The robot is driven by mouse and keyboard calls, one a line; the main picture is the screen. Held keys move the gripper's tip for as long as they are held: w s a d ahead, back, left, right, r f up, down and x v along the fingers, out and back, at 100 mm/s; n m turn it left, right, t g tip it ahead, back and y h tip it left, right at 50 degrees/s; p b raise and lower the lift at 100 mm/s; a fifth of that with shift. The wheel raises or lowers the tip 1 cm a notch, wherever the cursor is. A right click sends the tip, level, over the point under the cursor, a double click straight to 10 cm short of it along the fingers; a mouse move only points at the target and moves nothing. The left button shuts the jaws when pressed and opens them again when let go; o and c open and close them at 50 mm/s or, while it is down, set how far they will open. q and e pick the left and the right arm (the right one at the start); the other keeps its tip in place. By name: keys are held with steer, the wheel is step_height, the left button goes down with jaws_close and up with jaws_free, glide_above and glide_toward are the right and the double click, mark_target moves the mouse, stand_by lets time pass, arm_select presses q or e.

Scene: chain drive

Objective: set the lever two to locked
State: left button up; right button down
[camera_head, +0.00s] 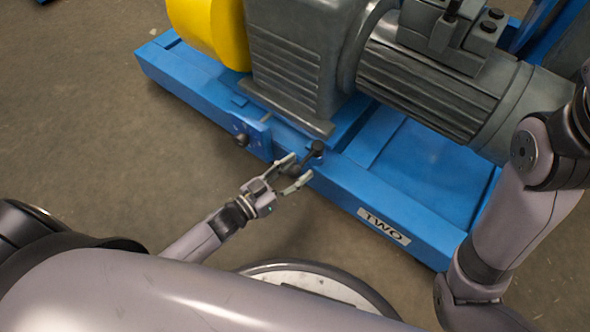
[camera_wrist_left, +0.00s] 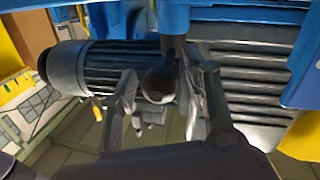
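The lever (camera_head: 312,154) is a short dark handle on the front side of the blue base frame (camera_head: 345,185), close to the white label "TWO" (camera_head: 384,226). My left gripper (camera_head: 298,168) is at the lever, with one finger on each side of the knob. In the left wrist view its fingers (camera_wrist_left: 160,100) stand apart, with a gap visible left of the knob; the right finger is close to it. I cannot tell whether either finger touches. My right gripper is out of view.
A grey motor (camera_head: 435,85) and gearbox (camera_head: 295,60) sit on the blue frame, with a yellow guard (camera_head: 212,30) at the left. A blue bracket with a bolt (camera_head: 250,136) juts out left of the lever.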

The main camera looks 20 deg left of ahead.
arm_select(q)
jaws_close()
stand_by(0.3)
stand_by(0.3)
